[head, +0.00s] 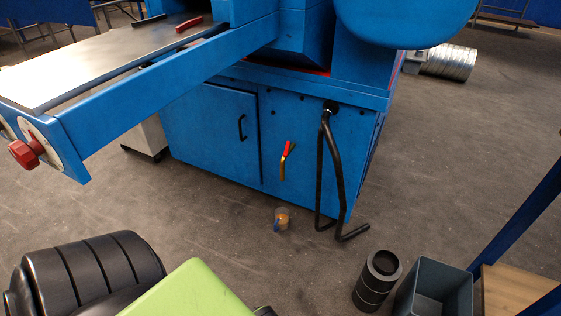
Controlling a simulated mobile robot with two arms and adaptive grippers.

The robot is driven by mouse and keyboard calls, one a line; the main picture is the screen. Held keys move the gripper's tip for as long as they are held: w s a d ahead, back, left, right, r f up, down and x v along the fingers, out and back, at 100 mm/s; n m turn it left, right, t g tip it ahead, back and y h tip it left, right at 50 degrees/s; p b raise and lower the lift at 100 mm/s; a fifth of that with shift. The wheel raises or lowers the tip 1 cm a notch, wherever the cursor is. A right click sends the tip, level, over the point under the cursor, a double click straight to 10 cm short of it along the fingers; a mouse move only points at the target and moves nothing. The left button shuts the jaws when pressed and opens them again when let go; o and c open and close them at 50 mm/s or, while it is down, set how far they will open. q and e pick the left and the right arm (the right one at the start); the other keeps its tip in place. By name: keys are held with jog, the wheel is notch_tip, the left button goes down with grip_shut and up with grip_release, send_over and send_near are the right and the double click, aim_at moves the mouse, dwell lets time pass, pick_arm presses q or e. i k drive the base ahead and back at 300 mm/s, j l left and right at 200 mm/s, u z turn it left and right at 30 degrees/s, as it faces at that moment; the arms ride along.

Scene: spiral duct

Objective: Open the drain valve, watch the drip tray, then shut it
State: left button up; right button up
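The drain valve (287,151) is on the lower front of the blue machine (220,135). It has a red lever, tilted close to upright, and a brass-coloured outlet (282,171) below. A small clear cup (282,214) with orange-brown contents and a blue mark stands on the floor below and slightly in front of the valve. No wide drip tray shows under the valve; the cup is the only vessel there. Whether liquid is flowing is too small to tell. Neither of my grippers is visible.
A black hose (337,175) hangs from the machine to the floor, right of the valve. A black cylindrical bin (376,284) and a grey bin (436,284) stand at lower right. A red handwheel (25,153) sticks out at left. Floor around the cup is clear.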

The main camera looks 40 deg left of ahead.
aim_at(288, 145)
jog(key=j+u, duration=0.1)
jog(key=u, duration=1.6)
